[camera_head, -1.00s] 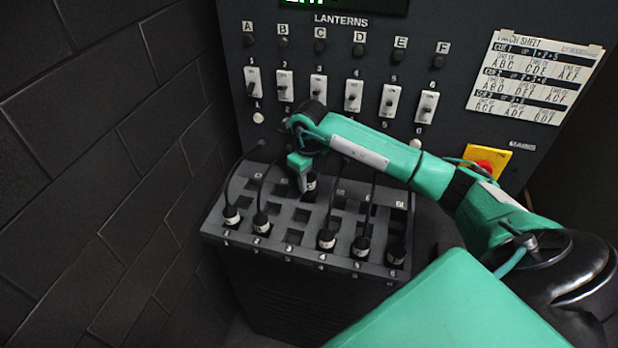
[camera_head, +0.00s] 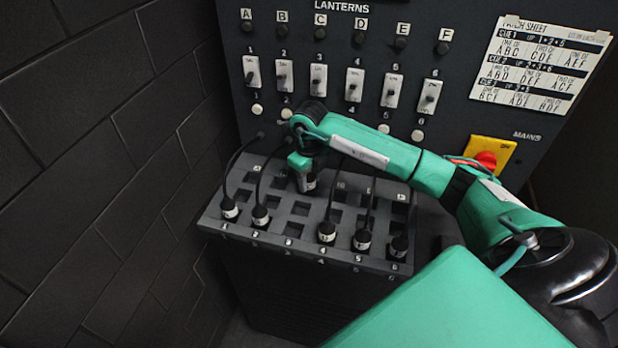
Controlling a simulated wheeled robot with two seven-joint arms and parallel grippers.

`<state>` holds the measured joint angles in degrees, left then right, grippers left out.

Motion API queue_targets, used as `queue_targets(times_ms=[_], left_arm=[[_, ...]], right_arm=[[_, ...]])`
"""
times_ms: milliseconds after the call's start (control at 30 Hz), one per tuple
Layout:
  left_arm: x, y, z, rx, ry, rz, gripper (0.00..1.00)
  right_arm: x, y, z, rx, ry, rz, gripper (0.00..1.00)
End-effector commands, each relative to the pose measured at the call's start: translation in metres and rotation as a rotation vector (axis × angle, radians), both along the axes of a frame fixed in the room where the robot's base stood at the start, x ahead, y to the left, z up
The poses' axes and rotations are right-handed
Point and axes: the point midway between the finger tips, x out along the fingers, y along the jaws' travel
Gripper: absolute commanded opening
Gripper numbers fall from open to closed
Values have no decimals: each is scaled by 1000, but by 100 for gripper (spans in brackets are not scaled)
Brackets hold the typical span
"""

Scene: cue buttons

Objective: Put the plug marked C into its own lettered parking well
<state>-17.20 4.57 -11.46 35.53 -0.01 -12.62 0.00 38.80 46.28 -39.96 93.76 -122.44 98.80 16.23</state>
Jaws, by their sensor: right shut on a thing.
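My right gripper (camera_head: 303,172) is shut on a dark plug with a pale band (camera_head: 309,183). It holds the plug upright over the back half of the dark well block (camera_head: 272,243), around the third column. The letter on this plug is too small to read, and I cannot tell whether its tip is inside a well. The arm and gripper hide part of the lettered back row. In the numbered front row, the third place (camera_head: 293,229) is empty. My left gripper is out of view.
Other corded plugs stand in the front row, at its left (camera_head: 229,209) and right (camera_head: 361,240). Behind rises a panel with switches (camera_head: 319,80), a patch sheet (camera_head: 541,62) and a red mains knob (camera_head: 487,160). A dark brick wall (camera_head: 90,170) is on the left.

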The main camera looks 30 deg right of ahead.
Motion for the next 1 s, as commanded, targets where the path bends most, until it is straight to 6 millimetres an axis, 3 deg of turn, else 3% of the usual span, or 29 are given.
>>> queue_targets(times_ms=[400, 433, 533, 867, 1000], left_arm=[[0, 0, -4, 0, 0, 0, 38], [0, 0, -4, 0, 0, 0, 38], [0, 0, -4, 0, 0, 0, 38], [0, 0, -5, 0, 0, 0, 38], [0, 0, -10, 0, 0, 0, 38]], right_arm=[[0, 0, -4, 0, 0, 0, 11], [0, 0, -4, 0, 0, 0, 41], [0, 0, -4, 0, 0, 0, 61], [0, 0, -3, 0, 0, 0, 61], [1, 0, 12, 0, -4, 1, 61]])
